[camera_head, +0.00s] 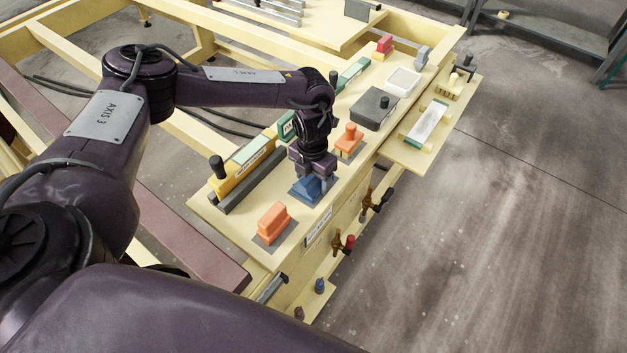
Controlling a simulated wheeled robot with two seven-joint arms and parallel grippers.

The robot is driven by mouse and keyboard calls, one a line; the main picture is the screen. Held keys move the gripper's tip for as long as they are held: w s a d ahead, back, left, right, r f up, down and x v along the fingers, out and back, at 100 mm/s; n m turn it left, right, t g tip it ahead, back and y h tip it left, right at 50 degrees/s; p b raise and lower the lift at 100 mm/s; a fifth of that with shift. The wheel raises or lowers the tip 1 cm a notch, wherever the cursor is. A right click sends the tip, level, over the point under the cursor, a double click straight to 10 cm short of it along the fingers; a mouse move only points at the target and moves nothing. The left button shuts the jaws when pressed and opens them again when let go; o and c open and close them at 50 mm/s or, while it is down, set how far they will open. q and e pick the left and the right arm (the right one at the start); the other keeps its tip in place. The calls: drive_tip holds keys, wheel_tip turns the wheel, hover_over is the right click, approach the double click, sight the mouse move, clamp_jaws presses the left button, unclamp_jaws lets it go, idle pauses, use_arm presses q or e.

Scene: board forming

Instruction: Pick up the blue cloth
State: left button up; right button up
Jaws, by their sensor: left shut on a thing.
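The blue cloth (305,188) is a small blue folded shape on the yellow workbench (240,232), near its front end. My left gripper (318,176) points down from above and is shut on the blue cloth. The cloth still appears to be at bench height; I cannot tell whether it touches the surface. The gripper hides part of its top. My right gripper is not in view.
An orange block (273,222) sits nearer on a grey pad, and another orange piece (349,140) stands just behind. A yellow tool with a black knob (217,167) lies to the left. Valves (347,243) stick out from the bench's right side. Open floor (500,230) lies to the right.

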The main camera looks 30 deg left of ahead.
use_arm(q)
drive_tip(key=shift+c, duration=0.9)
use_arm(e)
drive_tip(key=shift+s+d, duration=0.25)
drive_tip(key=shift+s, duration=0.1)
use_arm(q)
drive_tip(key=shift+r, duration=0.1)
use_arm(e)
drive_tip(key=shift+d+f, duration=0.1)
use_arm(q)
drive_tip(key=shift+r, duration=0.45)
wheel_tip(320, 180, up, 7)
drive_tip(key=shift+w+f+b, duration=0.1)
drive_tip(key=shift+f+b, duration=0.05)
drive_tip(key=shift+b, duration=1.1)
wheel_tip(320, 180, up, 12)
drive_tip(key=p, duration=0.1)
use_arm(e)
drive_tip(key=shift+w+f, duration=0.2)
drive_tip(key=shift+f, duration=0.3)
